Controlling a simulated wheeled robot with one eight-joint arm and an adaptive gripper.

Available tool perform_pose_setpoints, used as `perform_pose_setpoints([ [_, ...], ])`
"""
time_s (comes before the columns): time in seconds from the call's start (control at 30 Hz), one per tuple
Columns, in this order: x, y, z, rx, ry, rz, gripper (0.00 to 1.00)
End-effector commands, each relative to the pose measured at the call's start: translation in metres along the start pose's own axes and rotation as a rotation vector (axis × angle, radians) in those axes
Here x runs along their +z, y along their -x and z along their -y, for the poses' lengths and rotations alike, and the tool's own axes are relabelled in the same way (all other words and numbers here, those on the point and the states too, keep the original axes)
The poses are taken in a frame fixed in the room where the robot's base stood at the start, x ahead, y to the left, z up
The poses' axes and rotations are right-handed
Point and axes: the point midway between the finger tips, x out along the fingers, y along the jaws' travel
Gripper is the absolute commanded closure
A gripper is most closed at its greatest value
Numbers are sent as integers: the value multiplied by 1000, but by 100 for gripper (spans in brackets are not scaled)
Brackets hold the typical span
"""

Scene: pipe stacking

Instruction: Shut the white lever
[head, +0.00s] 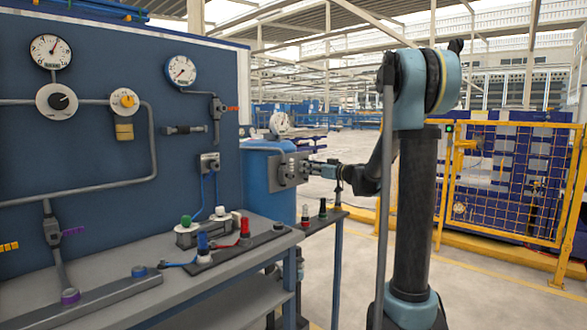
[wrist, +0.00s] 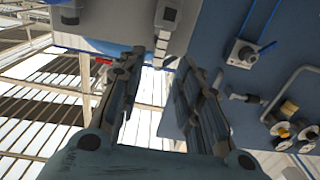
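I cannot clearly make out a white lever in either view. A small white-topped piece (head: 236,216) stands on the bench behind a red upright part (head: 245,229), but I cannot tell if it is a lever. My gripper (head: 314,168) is in front of a grey metal panel (head: 285,173) on the blue cabinet, level with it. In the wrist view my gripper (wrist: 160,64) has its two fingers spread, with nothing visible held between them. A grey panel with a black fitting (wrist: 168,14) shows beyond the fingertips. Whether the fingers touch anything is unclear.
A blue wall board (head: 100,160) with gauges, pipes and valves stands at left above the grey bench (head: 170,292). A blue upright part (head: 202,243) stands on the bench. A small side shelf (head: 325,217) is below my gripper. A yellow fence (head: 510,190) is at right, with open floor before it.

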Motion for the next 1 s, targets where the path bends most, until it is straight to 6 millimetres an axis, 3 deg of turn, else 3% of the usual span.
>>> perform_pose_setpoints([
  [0.3,0,-58,1,-3,0,0,68],
  [0.5,0,-85,1,-3,0,0,68],
  [0.7,0,-98,2,-2,0,0,68],
  [1.0,0,-100,2,-3,0,0,68],
])
